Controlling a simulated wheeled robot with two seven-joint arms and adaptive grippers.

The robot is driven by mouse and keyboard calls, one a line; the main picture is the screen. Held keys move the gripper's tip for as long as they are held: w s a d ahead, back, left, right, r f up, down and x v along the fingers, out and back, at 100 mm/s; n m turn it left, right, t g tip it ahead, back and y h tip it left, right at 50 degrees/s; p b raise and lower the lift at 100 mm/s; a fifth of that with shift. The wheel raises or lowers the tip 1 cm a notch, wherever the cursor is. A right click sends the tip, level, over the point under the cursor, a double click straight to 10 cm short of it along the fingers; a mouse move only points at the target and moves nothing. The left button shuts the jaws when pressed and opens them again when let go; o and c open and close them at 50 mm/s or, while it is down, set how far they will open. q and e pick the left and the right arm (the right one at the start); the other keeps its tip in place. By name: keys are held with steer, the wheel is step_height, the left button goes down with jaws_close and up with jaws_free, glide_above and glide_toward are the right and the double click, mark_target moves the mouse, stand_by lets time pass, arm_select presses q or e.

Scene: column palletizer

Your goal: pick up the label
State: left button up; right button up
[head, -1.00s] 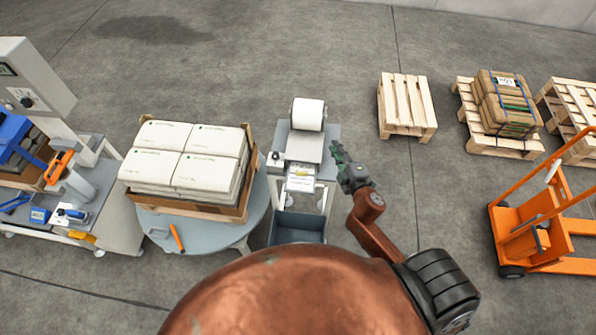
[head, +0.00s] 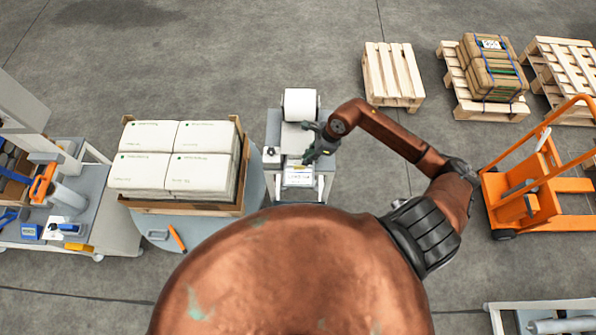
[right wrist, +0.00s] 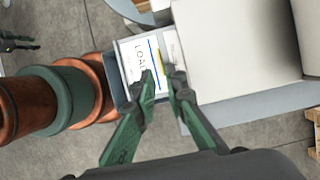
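The label (head: 299,178) is a white slip with dark print at the front of the label printer (head: 299,139). In the right wrist view the label (right wrist: 138,66) shows large lettering and a blue line, beside a yellow strip. My right gripper (head: 309,157) is over the printer's front, just behind the label in the head view. In the right wrist view its green-and-black fingers (right wrist: 160,80) are apart, with the tips over the label's edge. Nothing shows held between them; contact cannot be told. A dark gripper, seemingly my left (right wrist: 15,42), shows small at the upper left.
A carton of white bags (head: 190,208) stands on a round table left of the printer. A workbench (head: 105,215) is farther left. An empty pallet (head: 392,75), a pallet with brown sacks (head: 492,72) and an orange pallet truck (head: 525,195) are to the right.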

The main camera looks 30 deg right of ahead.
mark_target(299, 175)
steer(key=shift+x, duration=0.9)
steer(key=p+x, duration=0.2)
steer(key=x, duration=0.2)
steer(key=shift+f, duration=0.1)
steer(key=shift+w+a+f, duration=0.1)
steer(key=shift+f, duration=0.25)
steer(key=shift+c, duration=0.2)
jaws_close()
steer(key=shift+r, duration=0.1)
